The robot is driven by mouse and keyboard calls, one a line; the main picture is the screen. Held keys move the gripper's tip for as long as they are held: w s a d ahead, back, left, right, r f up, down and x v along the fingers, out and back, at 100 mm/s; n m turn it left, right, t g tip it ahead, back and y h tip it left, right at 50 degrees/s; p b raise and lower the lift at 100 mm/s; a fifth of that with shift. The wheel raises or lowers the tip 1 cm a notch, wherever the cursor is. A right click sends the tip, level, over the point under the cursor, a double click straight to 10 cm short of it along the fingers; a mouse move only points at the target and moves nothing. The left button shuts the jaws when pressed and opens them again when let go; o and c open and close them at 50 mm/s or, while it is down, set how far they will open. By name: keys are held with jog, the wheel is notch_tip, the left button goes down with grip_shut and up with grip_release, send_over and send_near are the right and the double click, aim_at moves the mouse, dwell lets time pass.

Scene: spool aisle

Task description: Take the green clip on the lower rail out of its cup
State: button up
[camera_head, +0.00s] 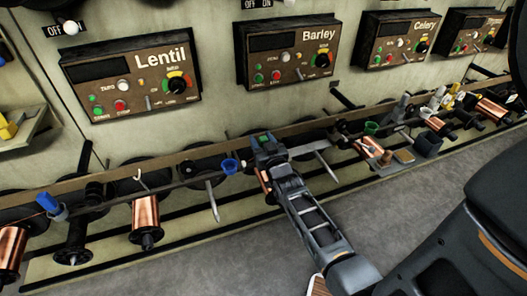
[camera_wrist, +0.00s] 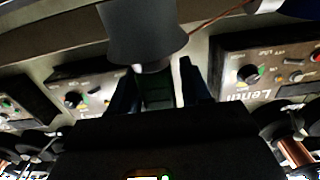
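My gripper (camera_head: 265,143) is at the lower rail in the middle of the head view, beyond the blue cup's right side. A green piece, the green clip (camera_head: 265,138), shows between its fingertips. In the wrist view, which is upside down and dark, the green clip (camera_wrist: 158,92) fills the narrow gap between the two fingers, so they look shut on it. A grey tapered cup (camera_wrist: 143,32) is right by the clip, its wide rim toward the fingertips. Whether the clip's lower end is inside that cup is hidden. My gripper hides the cup in the head view.
A blue cup (camera_head: 230,166) is close on the left, and a green cup (camera_head: 371,128) is to the right. A blue clip (camera_head: 47,202) and copper spools (camera_head: 145,215) line the rail. Control panels, including Lentil (camera_head: 132,80) and Barley (camera_head: 290,52), hang behind. The floor in front is clear.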

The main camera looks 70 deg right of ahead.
jog(key=c, duration=0.8)
jog(key=shift+s+d+r+p, duration=0.45)
jog(key=shift+s+d+r, duration=0.5)
jog(key=shift+s+r, duration=0.85)
jog(key=shift+s+d+r+p, duration=0.4)
jog(key=shift+s+d+r, duration=0.55)
jog(key=shift+s+r, duration=0.75)
jog(key=shift+s+d+r+p, duration=0.45)
jog(key=shift+s+d+r, duration=0.5)
jog(key=shift+s+r, duration=0.85)
